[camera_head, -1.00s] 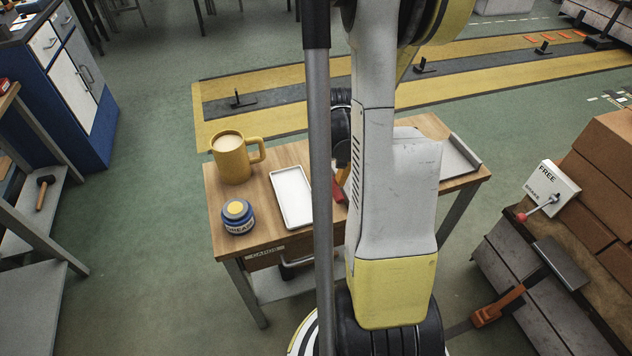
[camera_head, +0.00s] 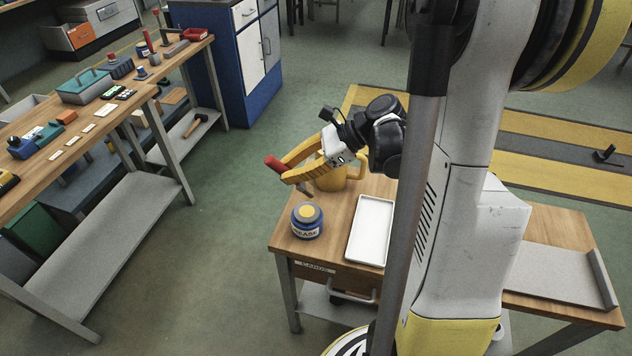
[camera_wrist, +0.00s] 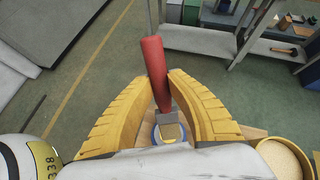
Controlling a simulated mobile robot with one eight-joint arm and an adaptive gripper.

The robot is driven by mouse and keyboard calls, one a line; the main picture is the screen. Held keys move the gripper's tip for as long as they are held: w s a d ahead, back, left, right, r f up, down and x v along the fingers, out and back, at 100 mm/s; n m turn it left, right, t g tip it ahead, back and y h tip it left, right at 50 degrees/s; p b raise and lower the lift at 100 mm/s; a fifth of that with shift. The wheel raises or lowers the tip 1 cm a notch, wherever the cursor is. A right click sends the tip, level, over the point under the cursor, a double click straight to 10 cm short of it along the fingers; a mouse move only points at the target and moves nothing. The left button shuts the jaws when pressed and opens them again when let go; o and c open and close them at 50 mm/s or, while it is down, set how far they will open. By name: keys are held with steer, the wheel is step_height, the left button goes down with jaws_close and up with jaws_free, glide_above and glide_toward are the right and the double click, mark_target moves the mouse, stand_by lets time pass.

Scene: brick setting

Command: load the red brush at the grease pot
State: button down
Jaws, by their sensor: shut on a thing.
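My gripper (camera_head: 287,172) has yellow fingers shut on the red brush. The brush's red handle (camera_head: 274,163) sticks up and left of the fingers, and its head (camera_head: 305,189) points down. The blue grease pot (camera_head: 307,231) with a yellowish top stands at the table's left front, just below the brush head. In the wrist view the red handle (camera_wrist: 153,62) runs between the fingers, and the metal ferrule and bristles overlap the pot (camera_wrist: 172,139). The bristles look above the pot in the head view; I cannot tell whether they touch the grease.
A yellow mug (camera_head: 333,180) stands behind the pot, partly behind my gripper. A white tray (camera_head: 371,232) lies right of the pot on the wooden table (camera_head: 555,228). A grey plate (camera_head: 560,275) lies at the right end. A workbench with tools (camera_head: 120,100) stands left, across clear floor.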

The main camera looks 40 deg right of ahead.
mark_target(293, 185)
steer(key=shift+w+a+r, duration=0.1)
steer(key=shift+a, duration=0.1)
steer(key=shift+f+b, duration=2.25)
steer(key=shift+f, duration=0.65)
steer(key=shift+f+b, duration=0.7)
steer(key=shift+f, duration=0.05)
steer(key=shift+r+p, duration=2.65)
steer(key=shift+r, duration=0.9)
